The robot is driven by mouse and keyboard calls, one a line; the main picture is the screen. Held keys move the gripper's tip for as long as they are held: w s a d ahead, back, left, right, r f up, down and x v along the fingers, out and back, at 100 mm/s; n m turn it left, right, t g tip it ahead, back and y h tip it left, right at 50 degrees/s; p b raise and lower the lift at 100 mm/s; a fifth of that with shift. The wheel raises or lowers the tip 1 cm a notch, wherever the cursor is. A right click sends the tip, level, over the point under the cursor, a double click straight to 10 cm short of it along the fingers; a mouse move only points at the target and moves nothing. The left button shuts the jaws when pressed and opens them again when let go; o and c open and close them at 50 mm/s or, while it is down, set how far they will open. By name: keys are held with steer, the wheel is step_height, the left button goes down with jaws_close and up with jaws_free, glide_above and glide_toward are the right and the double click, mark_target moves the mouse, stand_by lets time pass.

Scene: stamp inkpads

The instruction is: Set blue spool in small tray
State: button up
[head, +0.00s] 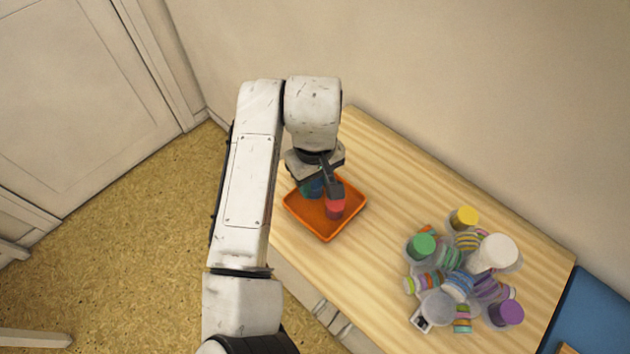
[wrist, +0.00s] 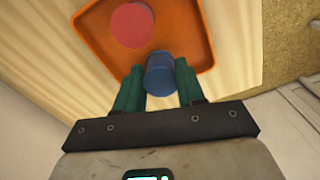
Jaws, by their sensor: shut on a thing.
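The blue spool (wrist: 160,76) is between the two green fingers of my gripper (wrist: 160,88), which is shut on it, in the wrist view. In the head view the blue spool (head: 311,187) is partly hidden by my gripper (head: 318,186). The small orange tray (head: 312,224) lies on the wooden table, and the spool is over its far part. I cannot tell whether the spool touches the tray floor. In the wrist view the tray (wrist: 92,48) shows its rim around a red round piece (wrist: 132,25). The red piece (head: 335,208) stands inside the tray.
A cluster of several striped and plain spools and jars, with a green lid (head: 422,245), a yellow one (head: 464,217), a white one (head: 499,250) and a purple one (head: 510,313), stands on the right part of the table (head: 400,190). The table between tray and cluster is clear. A wall runs behind.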

mark_target(315, 183)
steer(key=shift+f, duration=0.55)
steer(key=o, duration=1)
steer(key=shift+f, duration=0.1)
step_height(315, 183, up, 12)
steer(key=shift+r+p, duration=0.15)
steer(key=shift+p, duration=0.15)
